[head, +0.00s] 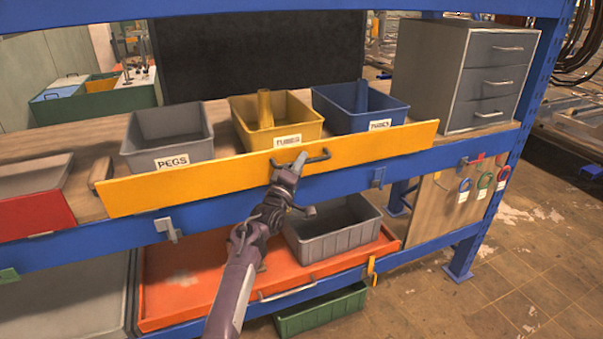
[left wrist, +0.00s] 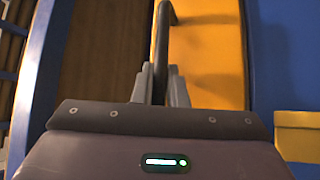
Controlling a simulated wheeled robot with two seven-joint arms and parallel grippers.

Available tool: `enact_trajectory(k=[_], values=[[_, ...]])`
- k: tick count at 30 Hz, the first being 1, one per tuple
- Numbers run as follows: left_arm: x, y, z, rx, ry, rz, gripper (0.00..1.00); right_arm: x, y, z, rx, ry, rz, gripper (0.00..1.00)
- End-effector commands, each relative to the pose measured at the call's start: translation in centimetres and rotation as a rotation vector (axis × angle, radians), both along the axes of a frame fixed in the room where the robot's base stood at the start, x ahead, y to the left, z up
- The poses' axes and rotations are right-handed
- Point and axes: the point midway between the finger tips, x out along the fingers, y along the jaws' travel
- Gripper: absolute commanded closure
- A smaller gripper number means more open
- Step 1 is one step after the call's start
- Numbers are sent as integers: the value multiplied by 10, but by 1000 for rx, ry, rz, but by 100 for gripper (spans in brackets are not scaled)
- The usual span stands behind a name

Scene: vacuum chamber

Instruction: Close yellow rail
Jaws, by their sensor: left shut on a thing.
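The yellow rail (head: 225,170) is a long yellow board along the front edge of the upper shelf, in front of the bins. A dark handle (head: 318,157) sits on its face near the middle. My left gripper (head: 298,163) is at the handle's left part and shut on it. In the left wrist view the fingers (left wrist: 160,85) close around the dark handle bar (left wrist: 161,45), with the yellow rail (left wrist: 205,50) behind it. The rail stands upright on edge. My right gripper is not in view.
Behind the rail stand a grey bin (head: 168,135) marked PEGS, a yellow bin (head: 283,115) and a blue bin (head: 355,103). A grey drawer cabinet (head: 465,70) is at right. Metal latches (head: 168,229) (head: 378,177) sit on the blue beam. An orange tray (head: 185,285) lies below.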

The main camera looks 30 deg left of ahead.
Motion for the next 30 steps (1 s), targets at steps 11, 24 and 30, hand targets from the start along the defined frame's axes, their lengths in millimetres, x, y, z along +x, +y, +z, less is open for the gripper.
enact_trajectory(k=[11, 24, 30], values=[[5, 7, 6, 4, -3, 0, 100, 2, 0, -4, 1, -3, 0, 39], [6, 7, 8, 4, -4, 1, 85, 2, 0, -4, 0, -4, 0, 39], [6, 7, 6, 2, -2, 0, 66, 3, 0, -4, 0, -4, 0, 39]])
